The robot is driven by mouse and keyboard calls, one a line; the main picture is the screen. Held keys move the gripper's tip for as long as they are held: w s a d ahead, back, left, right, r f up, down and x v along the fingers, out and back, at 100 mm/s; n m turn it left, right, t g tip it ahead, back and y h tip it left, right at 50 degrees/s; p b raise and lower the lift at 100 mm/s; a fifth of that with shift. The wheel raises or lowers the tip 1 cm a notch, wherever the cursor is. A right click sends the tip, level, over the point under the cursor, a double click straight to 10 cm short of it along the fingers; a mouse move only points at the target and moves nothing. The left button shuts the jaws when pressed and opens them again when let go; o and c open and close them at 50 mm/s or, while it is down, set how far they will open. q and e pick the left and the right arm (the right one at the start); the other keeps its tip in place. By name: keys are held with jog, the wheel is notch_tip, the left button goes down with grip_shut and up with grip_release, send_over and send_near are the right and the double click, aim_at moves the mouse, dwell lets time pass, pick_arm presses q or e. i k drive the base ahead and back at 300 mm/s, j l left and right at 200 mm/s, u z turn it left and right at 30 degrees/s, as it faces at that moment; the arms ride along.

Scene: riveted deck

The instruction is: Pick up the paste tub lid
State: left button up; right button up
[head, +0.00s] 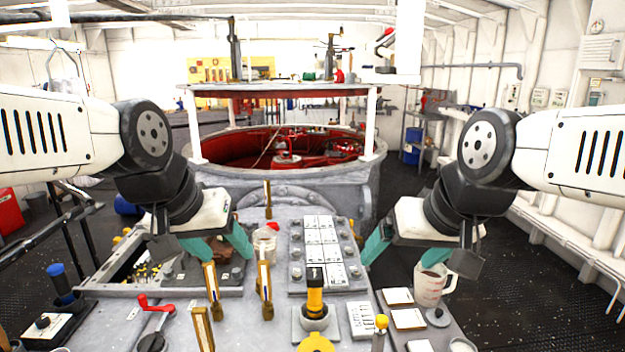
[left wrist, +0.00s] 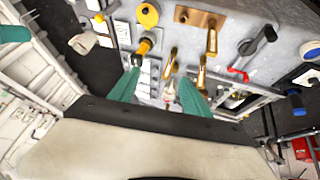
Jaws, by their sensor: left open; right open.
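I cannot tell for certain which thing is the paste tub lid. A small clear jar (head: 265,246) with a red top (head: 272,228) stands on the grey deck, just right of my left gripper (head: 220,246). My left gripper is open above the deck, and its teal fingers are spread. They also show in the left wrist view (left wrist: 157,92), apart from the deck fittings. Something brown, partly hidden, shows between them in the head view. My right gripper (head: 405,256) is open, with a measuring jug (head: 430,285) by its right finger; I cannot tell whether they touch.
Upright brass levers (head: 265,285) stand in front of the jar. A panel of white plates (head: 319,250) lies right of it. A yellow and black handle (head: 315,295) and a red lever (head: 155,308) rise nearer me. An opening (head: 105,284) is at the left.

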aim_at(439, 318)
jog(key=z, duration=1.35)
